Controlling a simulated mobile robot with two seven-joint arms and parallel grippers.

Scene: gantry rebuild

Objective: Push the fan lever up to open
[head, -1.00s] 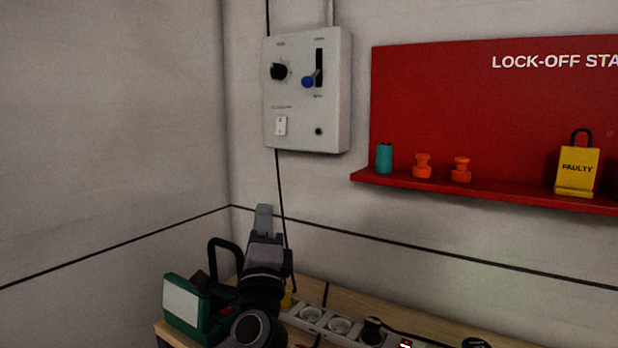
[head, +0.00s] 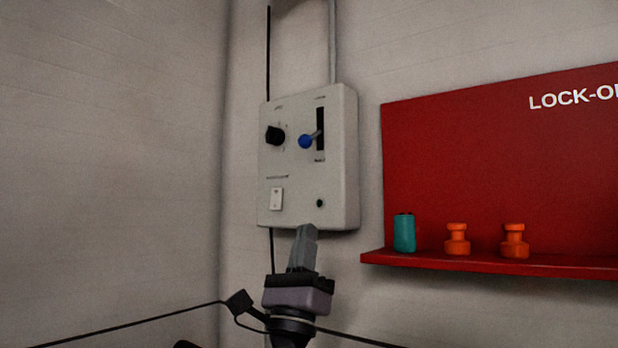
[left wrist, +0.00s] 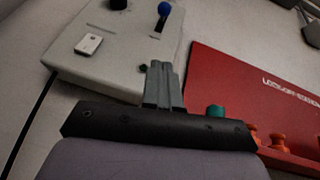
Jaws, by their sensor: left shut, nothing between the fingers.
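The fan lever (head: 306,141) has a blue round knob and juts out from a dark vertical slot on the white control box (head: 338,185). It sits in the lower part of the slot. In the left wrist view the blue knob (left wrist: 164,9) is at the top, partly above the fingertips. My left gripper (head: 307,230) is shut and empty, fingers pointing up. Its tips show at the box's bottom edge in the head view, below the lever and apart from it. In the left wrist view the fingertips (left wrist: 164,66) overlap the box's lower face. My right gripper is not in view.
The box also carries a black rotary knob (head: 275,136), a white switch (head: 276,199) and a small green button (head: 320,203). To the right is a red lock-off board (head: 480,170); its shelf holds a teal cylinder (head: 404,233) and orange pieces (head: 457,239). Bare wall lies left.

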